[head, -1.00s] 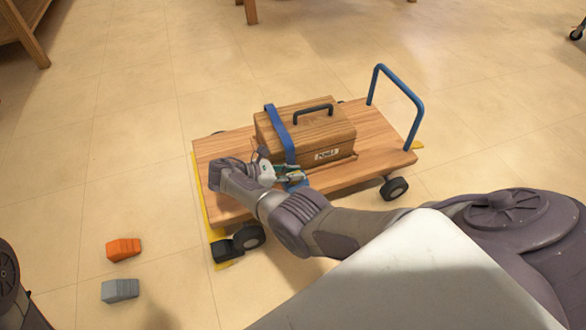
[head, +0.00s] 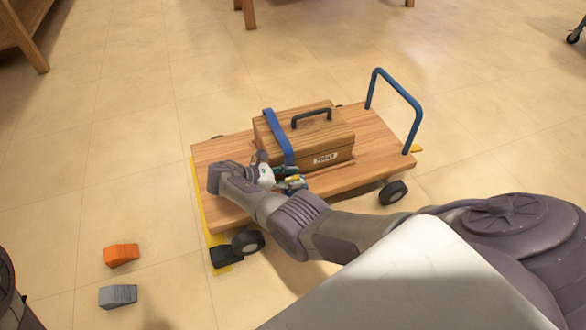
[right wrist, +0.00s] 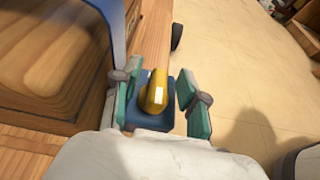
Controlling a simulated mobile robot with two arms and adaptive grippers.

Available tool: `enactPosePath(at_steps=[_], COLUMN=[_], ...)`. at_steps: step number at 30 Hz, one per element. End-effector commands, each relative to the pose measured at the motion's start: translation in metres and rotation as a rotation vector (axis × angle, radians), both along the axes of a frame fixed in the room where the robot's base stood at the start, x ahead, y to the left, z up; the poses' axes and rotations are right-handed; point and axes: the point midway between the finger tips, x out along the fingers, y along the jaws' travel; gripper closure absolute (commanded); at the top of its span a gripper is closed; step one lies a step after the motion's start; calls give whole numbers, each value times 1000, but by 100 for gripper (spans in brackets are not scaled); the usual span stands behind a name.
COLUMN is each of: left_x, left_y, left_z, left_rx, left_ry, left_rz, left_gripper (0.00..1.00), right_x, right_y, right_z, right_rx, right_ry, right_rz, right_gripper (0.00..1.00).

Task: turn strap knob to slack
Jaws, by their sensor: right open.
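A blue strap (head: 278,138) runs over a wooden box (head: 326,138) on a flat wooden cart (head: 375,150). In the right wrist view the yellow strap knob (right wrist: 155,92) stands on a blue base (right wrist: 160,117) at the cart's edge. My right gripper (head: 290,177) is low at the box's near side. Its green-padded fingers are open, one on each side of the knob, in the right wrist view (right wrist: 158,88). A gap shows between the knob and the right finger; the left finger is closer to it. My left gripper is not in view.
The cart has a blue handle (head: 399,100) at its right end and dark wheels (head: 393,192). A black chock (head: 226,256) sits by the near left wheel. Orange (head: 121,255) and grey (head: 118,296) blocks lie on the floor at left. Open floor surrounds the cart.

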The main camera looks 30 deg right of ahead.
Motion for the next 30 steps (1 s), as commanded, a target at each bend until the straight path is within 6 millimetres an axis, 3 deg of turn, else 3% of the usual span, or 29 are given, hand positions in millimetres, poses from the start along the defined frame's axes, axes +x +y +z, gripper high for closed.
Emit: enactPosePath(at_steps=[8, 21, 30], left_x=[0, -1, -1], left_y=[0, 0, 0], left_z=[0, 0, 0], left_rx=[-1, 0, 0], left_ry=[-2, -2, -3], left_rz=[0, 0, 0], left_gripper=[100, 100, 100], right_x=[0, 0, -1], right_y=[-1, 0, -1], right_z=[21, 90, 99], right_rx=[-1, 1, -1], right_ry=[-5, -2, 2], right_rz=[0, -1, -1], right_gripper=[57, 57, 57])
